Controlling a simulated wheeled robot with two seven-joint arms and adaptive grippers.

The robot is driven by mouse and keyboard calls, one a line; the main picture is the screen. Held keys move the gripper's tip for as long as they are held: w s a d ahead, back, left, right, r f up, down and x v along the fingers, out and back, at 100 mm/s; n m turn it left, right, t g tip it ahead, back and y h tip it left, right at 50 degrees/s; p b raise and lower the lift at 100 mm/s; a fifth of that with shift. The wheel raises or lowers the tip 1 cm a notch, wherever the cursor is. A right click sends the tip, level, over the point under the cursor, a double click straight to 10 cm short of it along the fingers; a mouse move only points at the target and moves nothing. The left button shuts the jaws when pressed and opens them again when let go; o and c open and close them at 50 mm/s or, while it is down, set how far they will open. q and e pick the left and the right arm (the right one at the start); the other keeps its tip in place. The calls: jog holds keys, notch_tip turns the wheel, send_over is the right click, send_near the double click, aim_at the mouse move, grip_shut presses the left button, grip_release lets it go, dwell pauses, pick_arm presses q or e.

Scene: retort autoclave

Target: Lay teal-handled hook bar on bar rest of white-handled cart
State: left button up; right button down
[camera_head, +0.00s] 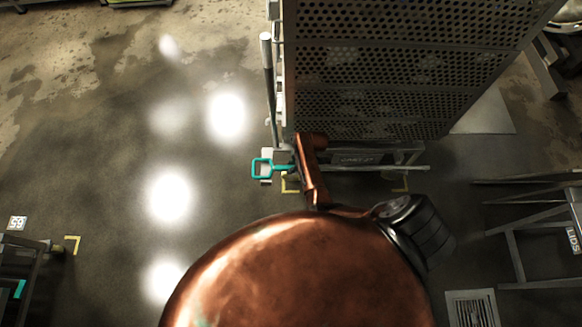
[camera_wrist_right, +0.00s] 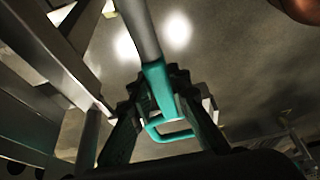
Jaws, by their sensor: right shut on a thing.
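The teal-handled hook bar (camera_head: 262,168) shows its teal loop handle at the cart's lower left corner in the head view. In the right wrist view its teal shank (camera_wrist_right: 160,87) runs into a grey bar towards the top. My right gripper (camera_wrist_right: 155,100) is shut on the teal shank beside the loop. In the head view the right gripper (camera_head: 292,170) is small and partly hidden by my arm. The cart (camera_head: 345,158) has an upright post with a whitish top (camera_head: 265,38) at its left side. I cannot make out the bar rest clearly. My left gripper is out of view.
A tall perforated metal basket (camera_head: 390,70) rises over the cart. Open floor lies to the left. A metal frame (camera_head: 530,215) stands at right and another stand (camera_head: 25,260) at lower left. Yellow corner marks (camera_head: 72,243) are on the floor.

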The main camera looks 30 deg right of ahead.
jog(key=shift+w, duration=0.1)
jog(key=c, duration=1.7)
grip_release()
jog(key=shift+f, duration=0.1)
jog(key=shift+c, duration=0.2)
jog(key=shift+s, duration=0.2)
jog(key=v, duration=1.2)
